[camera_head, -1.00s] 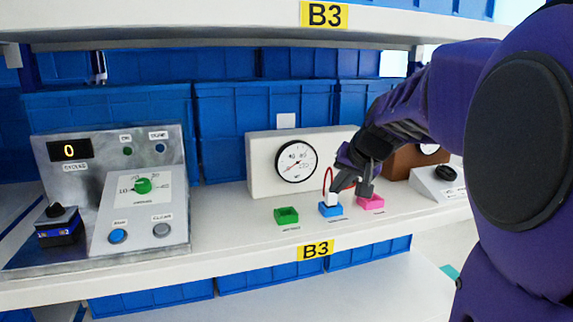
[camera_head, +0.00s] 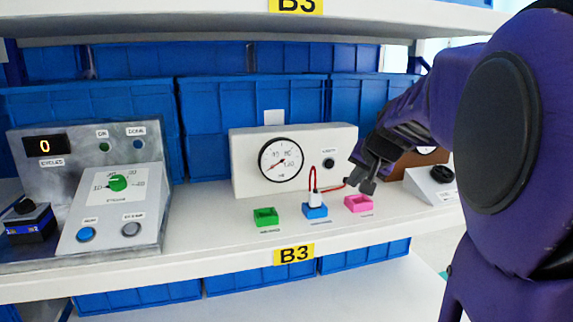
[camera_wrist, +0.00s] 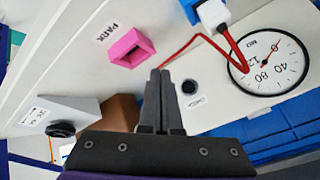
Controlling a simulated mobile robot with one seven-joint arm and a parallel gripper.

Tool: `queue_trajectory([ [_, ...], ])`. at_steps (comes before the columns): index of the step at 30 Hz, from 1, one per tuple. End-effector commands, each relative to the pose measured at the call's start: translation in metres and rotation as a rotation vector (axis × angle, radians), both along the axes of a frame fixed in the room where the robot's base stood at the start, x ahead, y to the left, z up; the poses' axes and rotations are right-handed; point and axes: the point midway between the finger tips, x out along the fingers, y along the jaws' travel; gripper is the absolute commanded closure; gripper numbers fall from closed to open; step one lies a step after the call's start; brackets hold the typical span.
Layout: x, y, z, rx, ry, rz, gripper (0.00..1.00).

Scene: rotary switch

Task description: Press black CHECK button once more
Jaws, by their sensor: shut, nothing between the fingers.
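The black CHECK button (camera_head: 329,163) is on the right side of the white gauge panel (camera_head: 240,175), below a small label. It also shows in the wrist view (camera_wrist: 189,87), just right of my fingers. My gripper (camera_head: 362,186) is shut and empty. In the head view it appears right of the button, above and near the pink socket. In the wrist view its fingertips (camera_wrist: 160,72) point between the pink socket and the button, apart from the button.
A white plug (camera_head: 315,199) with a red cable sits in the blue socket (camera_head: 315,212). A green socket (camera_head: 265,217) is to its left and the pink PARK socket (camera_head: 358,204) to its right. A metal console (camera_head: 60,185) stands at left. The upper shelf overhangs.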

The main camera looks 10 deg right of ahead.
Motion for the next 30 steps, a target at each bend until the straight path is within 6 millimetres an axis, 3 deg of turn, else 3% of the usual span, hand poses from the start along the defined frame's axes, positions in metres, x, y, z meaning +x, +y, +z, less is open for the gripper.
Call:
queue_trajectory([
  [8, 0.006, 0.001, 0.000, 0.000, 0.002, 0.002, 1.00],
  [22, 0.067, 0.003, 0.004, 0.001, 0.002, 0.003, 1.00],
  [30, 0.086, 0.003, 0.001, 0.000, 0.001, 0.001, 1.00],
])
